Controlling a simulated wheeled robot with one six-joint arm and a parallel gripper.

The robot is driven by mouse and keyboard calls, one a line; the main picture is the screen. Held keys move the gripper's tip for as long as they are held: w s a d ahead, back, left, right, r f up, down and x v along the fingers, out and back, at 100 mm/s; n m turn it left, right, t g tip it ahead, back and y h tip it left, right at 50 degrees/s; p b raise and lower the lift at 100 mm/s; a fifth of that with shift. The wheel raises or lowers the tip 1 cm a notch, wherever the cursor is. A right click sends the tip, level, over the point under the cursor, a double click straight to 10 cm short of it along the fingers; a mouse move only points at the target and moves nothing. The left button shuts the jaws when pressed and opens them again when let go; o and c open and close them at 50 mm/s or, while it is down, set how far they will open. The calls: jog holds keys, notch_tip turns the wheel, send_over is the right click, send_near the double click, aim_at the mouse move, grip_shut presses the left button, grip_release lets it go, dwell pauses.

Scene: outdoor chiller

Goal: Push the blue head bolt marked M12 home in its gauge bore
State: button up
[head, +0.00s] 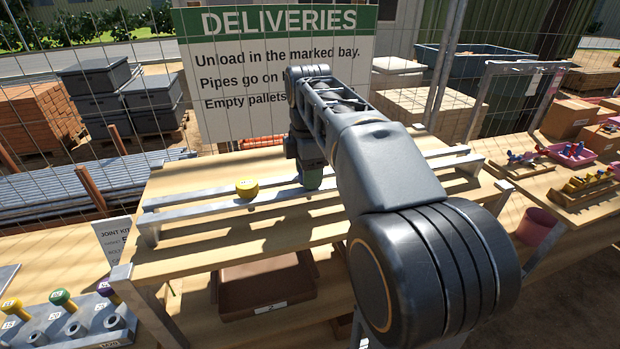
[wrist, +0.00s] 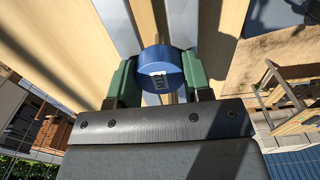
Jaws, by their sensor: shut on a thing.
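My gripper (head: 312,178) is over the two metal rails (head: 210,208) on the wooden bench. In the wrist view its green fingers (wrist: 160,85) are shut on a blue bolt head (wrist: 160,60) with a white label, too small to read surely. In the head view the blue head is hidden by the gripper. The rails run under it; I cannot tell whether the bolt still rests on them. A metal gauge block (head: 85,325) with bores stands at the lower left, partly cut off. Bolts with yellow, green and purple heads stand in its back row.
A yellow bolt head (head: 247,187) sits on the rails left of my gripper. A brown tray (head: 265,285) lies below the raised bench. A wire fence and a deliveries sign (head: 280,60) stand behind.

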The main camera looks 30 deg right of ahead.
notch_tip(320, 180, up, 3)
jog(key=p, duration=0.2)
jog(key=shift+r+p, duration=0.15)
jog(key=shift+p, duration=0.2)
jog(key=shift+r, duration=1.85)
jog(key=o, duration=0.7)
jog(key=c, duration=0.7)
jog(key=shift+d, duration=0.1)
